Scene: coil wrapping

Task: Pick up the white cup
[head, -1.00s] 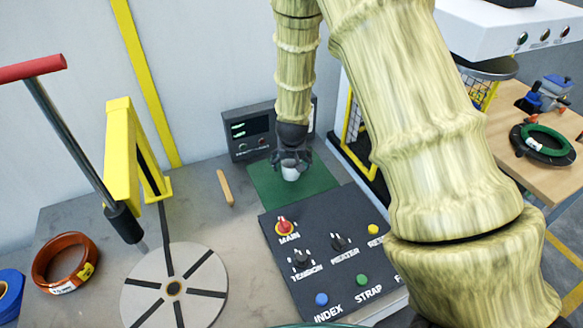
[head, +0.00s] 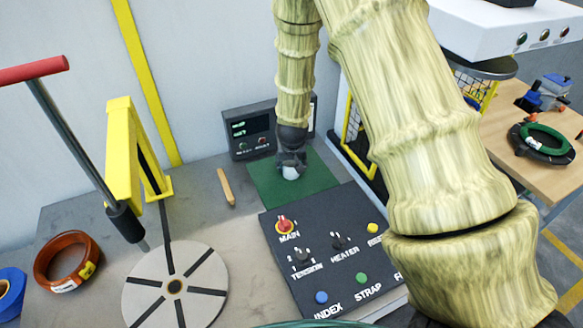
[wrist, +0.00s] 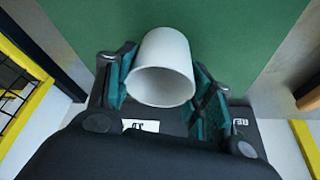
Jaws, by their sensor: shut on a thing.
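The white cup (head: 290,172) is over the green mat (head: 315,184) in the head view, mostly covered by my gripper (head: 291,161). In the wrist view the cup (wrist: 164,52) lies between the two teal-padded fingers, its round rim facing the camera. My gripper (wrist: 162,85) is shut on the cup, one finger against each side. The cup looks empty, though its inside is shaded. I cannot tell whether its base touches the mat.
A control panel (head: 325,245) with knobs and buttons lies in front of the mat. A dark display box (head: 250,133) stands behind it. A wooden stick (head: 226,187) lies to the left, near a slotted disc (head: 205,290) and a yellow post (head: 122,150).

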